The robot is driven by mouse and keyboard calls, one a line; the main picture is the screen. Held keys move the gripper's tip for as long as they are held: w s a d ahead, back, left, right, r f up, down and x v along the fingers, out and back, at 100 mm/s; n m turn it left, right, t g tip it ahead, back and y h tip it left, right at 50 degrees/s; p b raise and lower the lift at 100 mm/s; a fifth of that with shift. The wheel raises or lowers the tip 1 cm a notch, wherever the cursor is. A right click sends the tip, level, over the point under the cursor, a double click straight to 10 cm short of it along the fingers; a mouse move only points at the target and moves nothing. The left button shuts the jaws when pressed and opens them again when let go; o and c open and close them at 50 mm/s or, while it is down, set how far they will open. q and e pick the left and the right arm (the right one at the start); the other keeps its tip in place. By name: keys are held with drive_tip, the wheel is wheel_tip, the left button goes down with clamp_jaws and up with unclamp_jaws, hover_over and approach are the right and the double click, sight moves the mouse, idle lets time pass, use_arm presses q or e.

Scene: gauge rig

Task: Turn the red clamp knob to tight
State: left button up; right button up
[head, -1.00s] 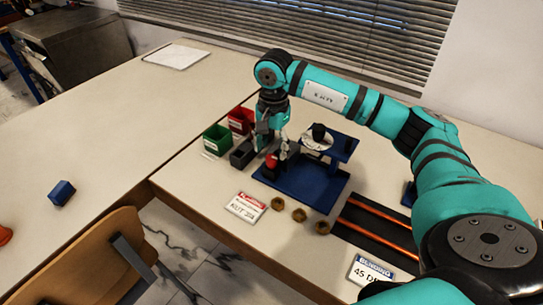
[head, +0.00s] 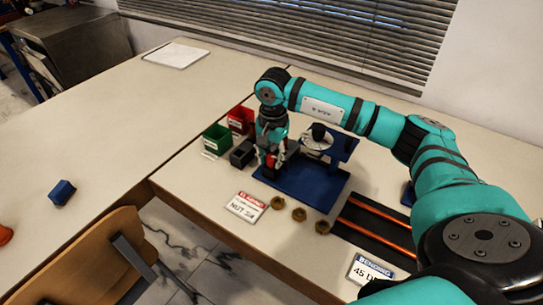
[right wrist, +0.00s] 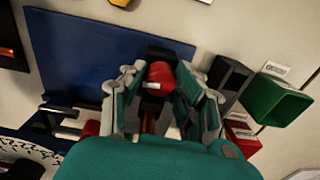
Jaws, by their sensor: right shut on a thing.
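The red clamp knob (head: 270,160) sits at the left end of the blue gauge rig plate (head: 312,186). My right gripper (head: 273,155) reaches down over it from above. In the right wrist view, the red knob (right wrist: 160,73) shows between the two fingers (right wrist: 157,90), which are shut on it. A short pale mark shows on the knob's side. The fingers hide part of the knob, and I cannot read its setting. My left gripper is not in view.
A dark block (head: 242,154), a green bin (head: 216,138) and a red bin (head: 240,120) stand close left of the gripper. The gauge stand (head: 343,147) rises at right. Brass nuts (head: 299,214) and a sign (head: 246,206) lie in front. The left table is mostly clear.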

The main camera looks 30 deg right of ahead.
sight(272, 158)
clamp_jaws()
drive_tip(key=shift+m, duration=0.7)
drive_tip(key=o, duration=1)
unclamp_jaws()
wheel_tip(272, 158, up, 12)
drive_tip(key=shift+s, duration=0.1)
